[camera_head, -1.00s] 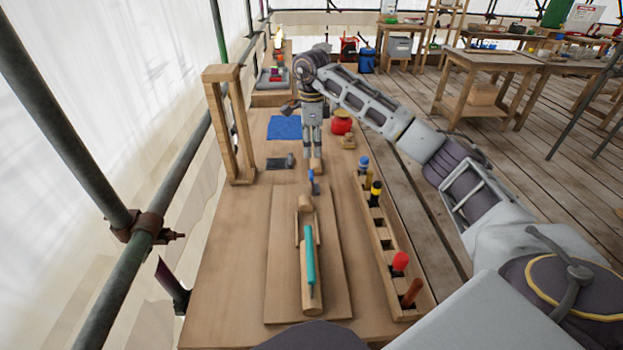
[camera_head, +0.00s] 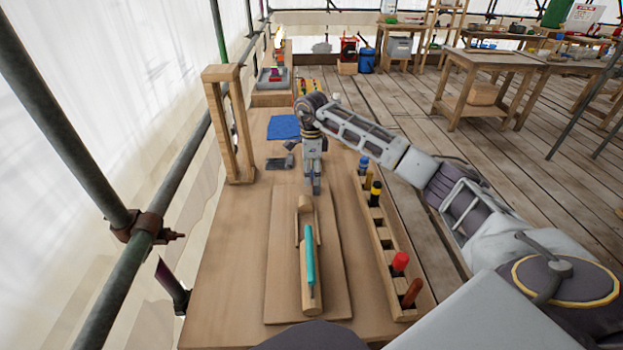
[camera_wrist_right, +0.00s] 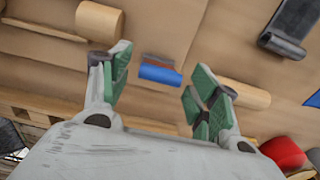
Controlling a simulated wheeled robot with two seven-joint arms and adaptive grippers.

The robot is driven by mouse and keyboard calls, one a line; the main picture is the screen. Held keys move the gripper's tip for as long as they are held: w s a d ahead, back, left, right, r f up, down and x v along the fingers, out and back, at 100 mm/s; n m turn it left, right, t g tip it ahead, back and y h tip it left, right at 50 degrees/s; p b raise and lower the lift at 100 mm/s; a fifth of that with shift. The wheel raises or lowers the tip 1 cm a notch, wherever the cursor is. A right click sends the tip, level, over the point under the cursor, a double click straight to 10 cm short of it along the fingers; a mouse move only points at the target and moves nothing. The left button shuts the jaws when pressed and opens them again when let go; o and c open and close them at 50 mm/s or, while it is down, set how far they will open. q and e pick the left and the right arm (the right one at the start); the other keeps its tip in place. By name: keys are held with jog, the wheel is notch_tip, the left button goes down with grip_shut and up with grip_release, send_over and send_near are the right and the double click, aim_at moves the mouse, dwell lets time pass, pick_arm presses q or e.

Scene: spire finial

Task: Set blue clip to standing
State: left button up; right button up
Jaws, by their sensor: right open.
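The blue clip (camera_wrist_right: 160,74) lies on the wooden table in the right wrist view, with a brownish-red strip along one side. It sits in the gap between my right gripper's open fingers (camera_wrist_right: 160,66), apart from both. In the head view my right gripper (camera_head: 313,188) points down just beyond the board's far end and hides the clip. Nothing is held in it. My left gripper is not in view.
A board (camera_head: 335,290) with a teal-handled tool (camera_head: 310,255) and a wooden cylinder (camera_head: 304,203) lies in front. A slotted wooden rack (camera_head: 381,250) stands right, a wooden frame (camera_head: 243,130) left. A blue cloth (camera_head: 283,127) lies beyond. The table's left part is clear.

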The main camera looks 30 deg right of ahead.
jog(key=shift+f, duration=1.4)
jog(key=c, duration=1)
